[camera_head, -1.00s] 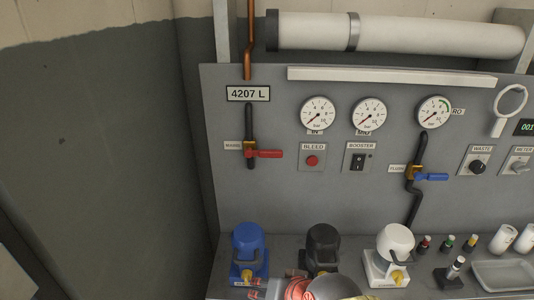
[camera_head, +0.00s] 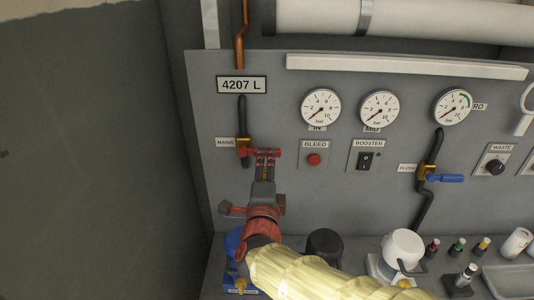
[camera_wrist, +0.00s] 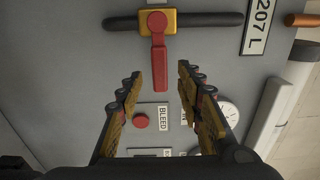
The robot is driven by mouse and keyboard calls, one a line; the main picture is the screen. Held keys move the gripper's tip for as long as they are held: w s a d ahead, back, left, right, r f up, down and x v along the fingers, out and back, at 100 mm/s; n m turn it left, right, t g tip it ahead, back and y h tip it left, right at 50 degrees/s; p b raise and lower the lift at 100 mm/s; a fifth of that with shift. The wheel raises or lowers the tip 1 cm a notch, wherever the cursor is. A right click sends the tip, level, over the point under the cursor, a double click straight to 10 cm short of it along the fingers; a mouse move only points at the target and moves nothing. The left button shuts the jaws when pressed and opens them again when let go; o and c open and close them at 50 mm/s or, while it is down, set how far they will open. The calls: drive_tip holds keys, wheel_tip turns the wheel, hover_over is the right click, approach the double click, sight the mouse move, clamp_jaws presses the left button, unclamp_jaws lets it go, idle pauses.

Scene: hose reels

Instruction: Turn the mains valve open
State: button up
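The mains valve has a brass body (camera_head: 243,144) on a dark vertical pipe, beside the MAINS label (camera_head: 226,142). Its red lever (camera_head: 273,153) points right, across the pipe. In the wrist view the red lever (camera_wrist: 158,55) hangs down from the brass body (camera_wrist: 157,20). My gripper (camera_head: 265,157) is at the lever in the head view and covers part of it. In the wrist view my gripper (camera_wrist: 158,74) is open. The lever's free end appears between the two fingertips, with a gap on each side. I cannot tell how deep it sits between them.
The red BLEED button (camera_head: 313,159) and BOOSTER switch (camera_head: 365,159) are just right of the lever. A blue-handled FLUSH valve (camera_head: 445,178) is farther right. Below, a shelf holds a blue housing (camera_head: 233,243), a black one (camera_head: 324,245) and a white one (camera_head: 402,247).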

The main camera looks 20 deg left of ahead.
sight(267, 153)
drive_tip(key=b+x, duration=0.1)
drive_tip(key=x, duration=0.4)
drive_tip(key=shift+w+a, duration=0.1)
drive_tip(key=shift+w, duration=0.25)
drive_tip(key=shift+c, duration=1.2)
clamp_jaws()
